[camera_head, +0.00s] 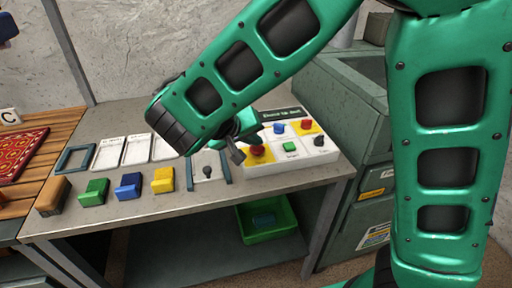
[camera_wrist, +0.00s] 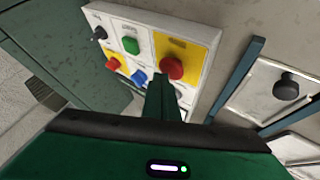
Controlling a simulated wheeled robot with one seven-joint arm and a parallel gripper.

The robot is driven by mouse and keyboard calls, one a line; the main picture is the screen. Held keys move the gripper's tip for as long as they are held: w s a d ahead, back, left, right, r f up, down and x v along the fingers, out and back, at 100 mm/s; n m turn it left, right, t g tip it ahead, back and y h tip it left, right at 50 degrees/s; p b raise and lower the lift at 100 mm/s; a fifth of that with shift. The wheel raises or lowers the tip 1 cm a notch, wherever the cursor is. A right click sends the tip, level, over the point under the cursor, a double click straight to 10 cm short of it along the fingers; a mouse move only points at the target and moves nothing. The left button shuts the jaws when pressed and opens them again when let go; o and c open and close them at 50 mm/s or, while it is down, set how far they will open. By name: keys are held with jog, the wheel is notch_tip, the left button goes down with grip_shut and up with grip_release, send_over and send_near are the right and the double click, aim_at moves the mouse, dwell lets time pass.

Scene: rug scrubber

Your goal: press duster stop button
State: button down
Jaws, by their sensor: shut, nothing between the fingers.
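A white control panel (camera_head: 300,157) sits on the bench and also shows in the wrist view (camera_wrist: 207,82). It bears a large red mushroom button on a yellow patch (camera_head: 257,151), also in the wrist view (camera_wrist: 172,68). It also has a smaller red button (camera_head: 306,124), a blue button (camera_head: 280,128), a green button (camera_head: 290,146) and a black knob (camera_head: 319,140). The labels are too small to read, so I cannot tell which is the duster stop. My gripper (camera_head: 238,155) is shut and empty, close beside the large red button; contact is unclear. Its fingers (camera_wrist: 163,88) partly cover the panel.
Left of the panel, a black knob (camera_head: 207,171) stands between dark rails. Yellow (camera_head: 163,180), blue (camera_head: 128,186) and green (camera_head: 94,192) blocks line the bench front. A green bin (camera_head: 268,236) is below. A grey-green cabinet (camera_head: 345,105) stands right.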

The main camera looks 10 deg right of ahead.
aim_at(255, 150)
jog(key=shift+f, duration=0.45)
dwell(0.4)
jog(key=shift+r, duration=0.95)
jog(key=shift+r, duration=0.1)
jog(key=shift+r, duration=2.4)
